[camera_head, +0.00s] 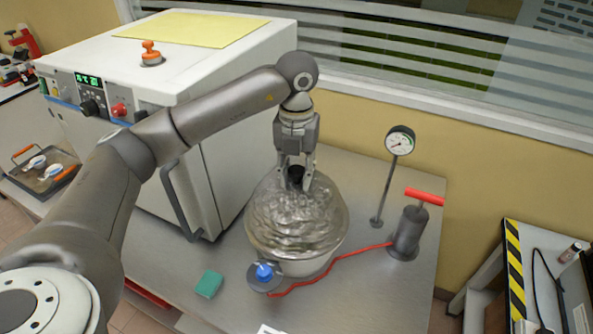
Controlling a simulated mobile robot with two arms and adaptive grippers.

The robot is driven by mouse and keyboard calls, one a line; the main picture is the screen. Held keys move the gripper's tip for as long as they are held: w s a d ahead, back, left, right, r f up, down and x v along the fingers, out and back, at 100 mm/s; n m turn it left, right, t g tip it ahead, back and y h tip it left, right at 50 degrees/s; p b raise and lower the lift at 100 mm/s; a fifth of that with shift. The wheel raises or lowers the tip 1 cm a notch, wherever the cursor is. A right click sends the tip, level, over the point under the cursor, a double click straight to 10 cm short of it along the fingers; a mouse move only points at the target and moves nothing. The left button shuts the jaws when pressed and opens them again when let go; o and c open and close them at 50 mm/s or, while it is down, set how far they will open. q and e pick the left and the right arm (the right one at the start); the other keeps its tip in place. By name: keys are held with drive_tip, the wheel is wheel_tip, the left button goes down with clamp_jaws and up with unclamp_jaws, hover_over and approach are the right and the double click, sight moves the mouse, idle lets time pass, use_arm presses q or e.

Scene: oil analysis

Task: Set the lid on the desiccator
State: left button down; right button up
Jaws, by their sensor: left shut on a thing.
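The desiccator (300,266) is a round glass vessel standing on the grey table, to the right of the white oven. Its clear domed lid (298,222) is over the vessel's top, with a dark knob (295,174) at its peak. My left gripper (294,184) points down from above and is shut on the lid's knob. I cannot tell whether the lid's rim rests fully on the vessel or hangs slightly above it. A blue valve knob (264,272) sits at the desiccator's front left. My right gripper is not in view.
A red hose (335,262) runs from the valve to a hand pump (408,232) with a red handle. A pressure gauge (399,141) stands on a post behind. A green block (209,284) lies front left. The white oven (185,95) bounds the left side.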

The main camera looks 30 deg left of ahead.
use_arm(q)
drive_tip(key=c, duration=1)
unclamp_jaws()
drive_tip(key=shift+o, duration=0.2)
drive_tip(key=shift+s+f, duration=0.1)
drive_tip(key=shift+f, duration=0.05)
wheel_tip(320, 180, up, 12)
